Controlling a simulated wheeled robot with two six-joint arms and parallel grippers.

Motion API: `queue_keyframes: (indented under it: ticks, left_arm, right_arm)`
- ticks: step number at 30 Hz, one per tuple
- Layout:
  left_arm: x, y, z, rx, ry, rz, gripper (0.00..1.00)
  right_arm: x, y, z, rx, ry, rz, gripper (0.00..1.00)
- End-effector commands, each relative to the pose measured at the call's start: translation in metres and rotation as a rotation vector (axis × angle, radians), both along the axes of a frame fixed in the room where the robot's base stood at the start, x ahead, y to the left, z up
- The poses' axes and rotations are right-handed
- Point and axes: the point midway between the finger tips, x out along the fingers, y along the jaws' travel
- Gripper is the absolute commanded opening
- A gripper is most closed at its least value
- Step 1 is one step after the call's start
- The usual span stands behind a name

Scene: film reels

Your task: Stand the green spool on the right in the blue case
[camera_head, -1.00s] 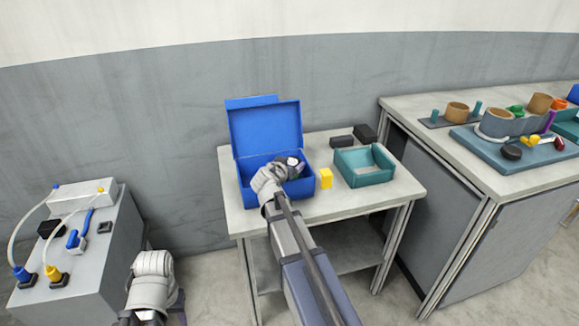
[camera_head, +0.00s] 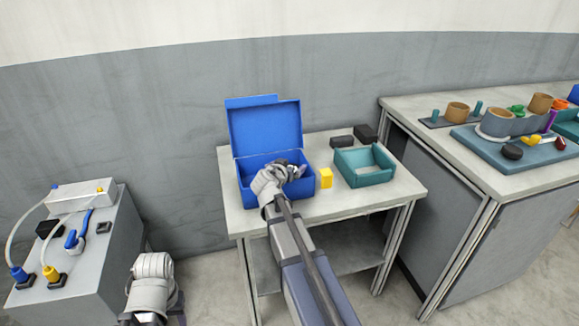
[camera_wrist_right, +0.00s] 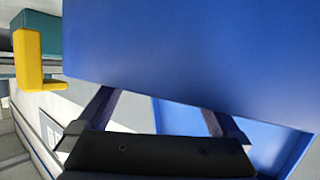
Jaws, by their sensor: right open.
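The blue case (camera_head: 252,200) stands open on the small middle table, its lid (camera_head: 265,128) raised at the back. My right gripper (camera_head: 298,168) is over the case opening, with its jaws apart. In the right wrist view the two fingers (camera_wrist_right: 157,112) are spread, and a large blue face of the case (camera_wrist_right: 200,50) hides their tips. I see nothing held between them. I cannot make out a green spool in or at the case; the inside is mostly hidden by my arm. A small green thing (camera_head: 517,109) lies on the right bench, its shape unclear.
A yellow block (camera_head: 326,178) stands close to the case's right side. A teal tray (camera_head: 372,178) and dark blocks (camera_head: 341,141) are further right. The right bench (camera_head: 440,110) holds several coloured parts. A grey cabinet (camera_head: 95,250) with cables is at the left.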

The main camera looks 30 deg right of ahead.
Motion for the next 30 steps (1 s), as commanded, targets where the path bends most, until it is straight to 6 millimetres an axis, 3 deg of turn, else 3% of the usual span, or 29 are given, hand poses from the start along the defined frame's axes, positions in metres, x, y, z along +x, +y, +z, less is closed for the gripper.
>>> queue_keyframes:
  ticks: [3, 12, 18, 30]
  left_arm:
    - [0.000, 0.000, 0.017, 0.000, 0.000, 0.000, 0.50]
    - [0.000, 0.000, 0.040, 0.000, 0.000, 0.000, 0.50]
    - [0.000, 0.000, 0.051, 0.000, 0.000, 0.000, 0.50]
    - [0.000, 0.000, 0.055, 0.000, 0.000, 0.000, 0.50]
  right_arm:
    - [0.000, 0.000, 0.017, 0.000, 0.000, 0.000, 1.00]
    - [-0.047, 0.048, 0.040, 0.000, 0.001, 0.004, 1.00]
    - [-0.066, 0.070, 0.051, 0.000, 0.000, 0.002, 1.00]
    - [-0.076, 0.082, 0.055, 0.000, 0.000, 0.000, 1.00]
